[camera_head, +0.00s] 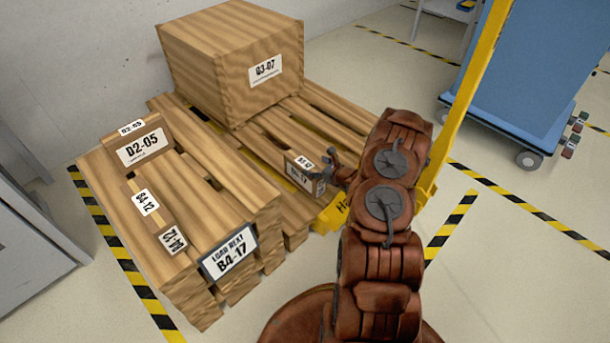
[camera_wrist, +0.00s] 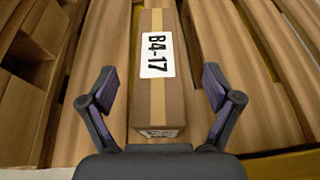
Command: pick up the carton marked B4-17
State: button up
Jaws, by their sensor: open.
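The carton marked B4-17 (camera_wrist: 157,95) is a long brown box with a tan tape strip and a white label, lying on the wooden slats between my fingers in the wrist view. In the head view this small carton (camera_head: 299,177) sits on the right pallet, partly hidden by my gripper. My gripper (camera_wrist: 160,99) is open, with one finger on each side of the carton's near end and a gap to both sides. It also shows in the head view (camera_head: 336,168), at the carton's right end.
A large crate Q3-07 (camera_head: 235,65) stands behind on the right pallet. A yellow post (camera_head: 468,90) and blue cart (camera_head: 525,70) stand right.

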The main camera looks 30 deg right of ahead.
aim_at(305, 164)
jog(key=shift+f+b+x, duration=0.15)
jog(key=shift+b+x, duration=0.3)
jog(key=shift+x, duration=0.7)
jog(key=shift+f+b+x, duration=0.15)
jog(key=shift+b+x, duration=0.25)
jog(key=shift+x, duration=0.75)
jog(key=shift+w+a, duration=0.2)
jog(key=shift+a, duration=0.05)
grip_shut()
